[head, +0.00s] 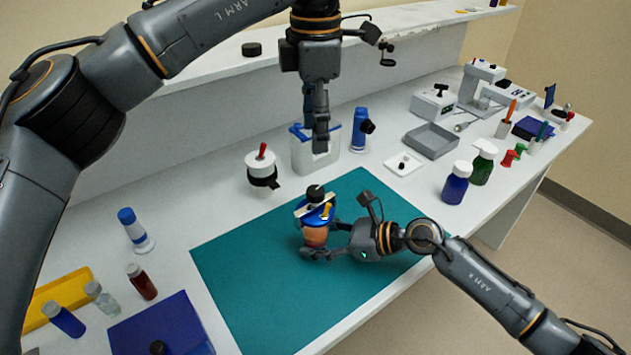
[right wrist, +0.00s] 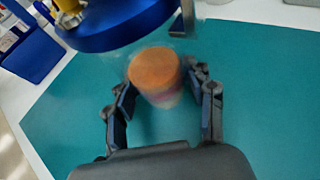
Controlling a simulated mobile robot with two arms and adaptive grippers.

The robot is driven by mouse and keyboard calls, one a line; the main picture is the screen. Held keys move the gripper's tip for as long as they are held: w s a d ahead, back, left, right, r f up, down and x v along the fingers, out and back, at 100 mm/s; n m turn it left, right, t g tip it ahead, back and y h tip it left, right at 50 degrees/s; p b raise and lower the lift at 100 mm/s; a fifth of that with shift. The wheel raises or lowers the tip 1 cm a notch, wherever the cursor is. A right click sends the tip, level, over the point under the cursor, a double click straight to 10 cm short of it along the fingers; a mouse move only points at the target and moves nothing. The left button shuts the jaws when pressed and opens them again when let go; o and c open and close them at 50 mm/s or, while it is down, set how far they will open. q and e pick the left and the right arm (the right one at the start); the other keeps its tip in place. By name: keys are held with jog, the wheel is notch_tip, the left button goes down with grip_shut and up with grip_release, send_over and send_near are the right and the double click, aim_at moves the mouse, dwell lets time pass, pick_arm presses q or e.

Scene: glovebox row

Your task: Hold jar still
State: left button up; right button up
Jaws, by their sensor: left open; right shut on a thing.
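The jar (head: 315,237) stands on the teal mat with orange contents in its lower part. A wide blue piece (head: 318,212) sits on top of it, with a pale bar, a yellow part and a black knob. My right gripper (head: 318,254) is shut on the jar low down, coming in from the right. In the right wrist view the jar (right wrist: 155,75) is between the two fingers, below the blue piece (right wrist: 115,28). My left gripper (head: 321,145) is open and points down, above and behind the jar, apart from it.
The teal mat (head: 260,285) is clear around the jar. A white holder with blue parts (head: 303,160) stands behind the left gripper. A white pot with a red knob (head: 262,168) is left of it, a blue bottle (head: 456,185) and green bottle (head: 483,165) to the right.

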aim_at(316, 189)
pick_arm(q)
notch_tip(316, 189, down, 12)
jog(key=n, duration=1.7)
grip_shut()
